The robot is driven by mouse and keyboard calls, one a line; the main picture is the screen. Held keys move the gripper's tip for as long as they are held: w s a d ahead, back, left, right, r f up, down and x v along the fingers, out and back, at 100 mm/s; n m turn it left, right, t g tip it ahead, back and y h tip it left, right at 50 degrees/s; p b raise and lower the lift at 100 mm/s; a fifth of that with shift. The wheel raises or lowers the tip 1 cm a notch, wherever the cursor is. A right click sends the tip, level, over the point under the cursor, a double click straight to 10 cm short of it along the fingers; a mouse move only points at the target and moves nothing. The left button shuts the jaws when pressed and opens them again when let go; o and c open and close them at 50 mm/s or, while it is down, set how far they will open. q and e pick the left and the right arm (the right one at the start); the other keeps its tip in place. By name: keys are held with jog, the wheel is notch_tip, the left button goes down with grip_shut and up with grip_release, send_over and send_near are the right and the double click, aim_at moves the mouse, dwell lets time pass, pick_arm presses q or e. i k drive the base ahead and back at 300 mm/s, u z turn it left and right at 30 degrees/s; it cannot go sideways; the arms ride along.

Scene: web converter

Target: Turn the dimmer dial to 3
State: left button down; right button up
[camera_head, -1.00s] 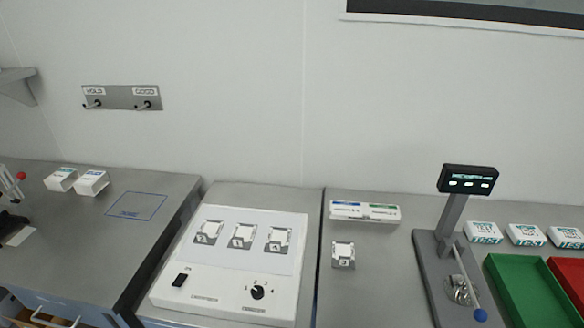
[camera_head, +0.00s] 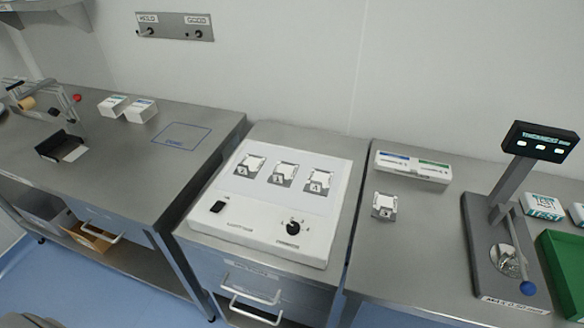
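The dimmer dial (camera_head: 293,228) is a small black knob with a white mark, on the front right of a white panel box (camera_head: 262,241). Printed numbers stand around it, too small to read surely now, and I cannot tell which one its mark points to. A black switch (camera_head: 218,207) is at the front left of the same box. Neither of my grippers is in view.
The box rests on a steel cabinet with drawer handles (camera_head: 251,297). The left bench (camera_head: 110,158) has an outlined square and boxes.

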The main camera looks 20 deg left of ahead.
aim_at(293, 228)
jog(key=z, duration=1.3)
jog(key=k, duration=0.85)
jog(key=u, duration=1.1)
